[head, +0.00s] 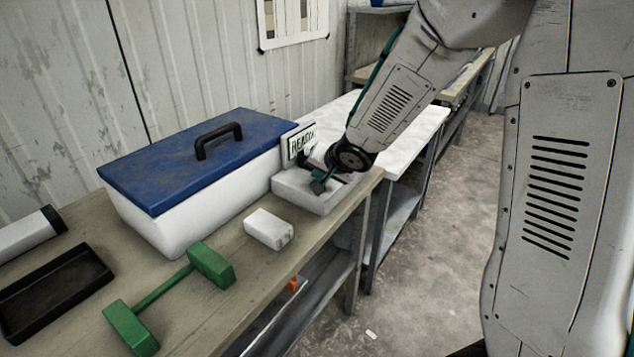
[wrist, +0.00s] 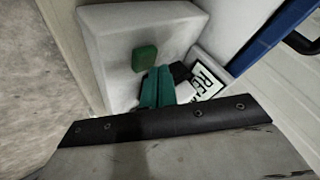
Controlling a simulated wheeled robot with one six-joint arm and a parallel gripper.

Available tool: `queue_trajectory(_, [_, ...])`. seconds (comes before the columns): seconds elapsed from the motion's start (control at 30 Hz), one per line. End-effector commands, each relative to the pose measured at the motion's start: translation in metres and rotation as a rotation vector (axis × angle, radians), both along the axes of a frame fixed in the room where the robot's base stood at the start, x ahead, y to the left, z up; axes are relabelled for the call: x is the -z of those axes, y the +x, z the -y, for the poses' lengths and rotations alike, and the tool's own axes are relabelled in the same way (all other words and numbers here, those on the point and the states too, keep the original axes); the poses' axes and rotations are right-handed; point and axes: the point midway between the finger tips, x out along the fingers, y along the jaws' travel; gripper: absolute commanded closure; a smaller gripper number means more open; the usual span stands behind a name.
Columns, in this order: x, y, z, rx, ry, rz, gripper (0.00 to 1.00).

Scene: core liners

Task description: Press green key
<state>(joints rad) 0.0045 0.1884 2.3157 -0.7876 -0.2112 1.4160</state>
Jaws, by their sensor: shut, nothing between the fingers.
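The green key (wrist: 145,58) is a small rounded square on the top of a white box-shaped device (wrist: 108,50) in the wrist view. The device (head: 290,196) also shows at the far right end of the bench in the head view, where I cannot make out the key. My gripper (wrist: 158,74) is shut and empty. Its teal fingers are just beside the key in the wrist view; I cannot tell whether they touch it. In the head view my gripper (head: 318,187) is over the device. A sign (head: 301,140), partly covered and reading "READY" or similar, stands behind.
A white cooler-like box with a blue lid (head: 190,160) stands left of the device. A white block (head: 268,229), a green dumbbell-shaped object (head: 165,290) and a black tray (head: 52,292) lie on the bench (head: 225,310). The floor right of the bench is open.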

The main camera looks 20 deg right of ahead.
Motion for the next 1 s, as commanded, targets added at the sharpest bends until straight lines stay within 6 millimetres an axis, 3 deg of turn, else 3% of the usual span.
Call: queue_trajectory(1.0, [0.0098, 0.0001, -0.0002, -0.001, 0.0, 0.001, 1.0])
